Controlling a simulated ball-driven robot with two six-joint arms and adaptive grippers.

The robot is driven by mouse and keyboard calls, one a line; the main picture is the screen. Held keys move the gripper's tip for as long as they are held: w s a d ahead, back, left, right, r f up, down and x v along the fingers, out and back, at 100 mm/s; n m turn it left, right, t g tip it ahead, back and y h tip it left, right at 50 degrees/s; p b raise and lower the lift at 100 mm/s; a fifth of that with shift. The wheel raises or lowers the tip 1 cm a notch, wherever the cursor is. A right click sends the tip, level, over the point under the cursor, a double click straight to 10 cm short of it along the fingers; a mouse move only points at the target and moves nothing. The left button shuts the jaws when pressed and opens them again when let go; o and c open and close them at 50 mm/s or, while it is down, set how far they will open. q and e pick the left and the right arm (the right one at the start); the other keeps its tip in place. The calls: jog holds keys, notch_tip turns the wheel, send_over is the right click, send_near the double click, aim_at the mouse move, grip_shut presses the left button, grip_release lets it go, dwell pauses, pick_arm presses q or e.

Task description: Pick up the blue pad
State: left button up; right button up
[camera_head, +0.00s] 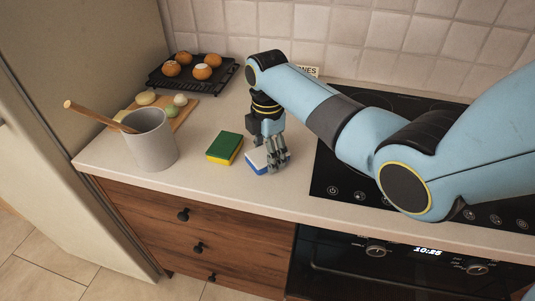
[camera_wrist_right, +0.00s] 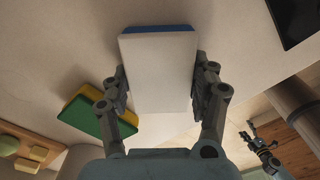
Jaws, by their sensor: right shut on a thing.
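The blue pad (camera_head: 258,160) is a block with a broad white face and a blue layer, at the counter's front right of the green and yellow sponge. In the right wrist view the pad (camera_wrist_right: 160,70) lies between the fingers, white face towards the camera and blue along its far edge. My right gripper (camera_head: 275,160) is shut on it, with a finger on each long side (camera_wrist_right: 160,95). I cannot tell whether the pad touches the counter. A small dark jointed shape at lower right of the wrist view looks like my left gripper (camera_wrist_right: 262,148); its jaws are unclear.
The green and yellow sponge (camera_head: 224,148) lies close on the left. Further left stand a grey pot (camera_head: 152,145) with a wooden spoon, a cutting board (camera_head: 183,117) and a black rack (camera_head: 190,85) with buns. The black cooktop (camera_head: 335,170) is on the right.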

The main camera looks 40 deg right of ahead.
jog(key=r, duration=0.4)
jog(key=shift+s+d+r, duration=0.1)
jog(key=shift+s+r, duration=0.1)
jog(key=shift+s, duration=0.15)
jog(key=s+d+r, duration=0.1)
jog(key=s+r, duration=0.5)
jog(key=s, duration=0.4)
jog(key=shift+s+d+r, duration=0.3)
jog(key=shift+s+d, duration=0.1)
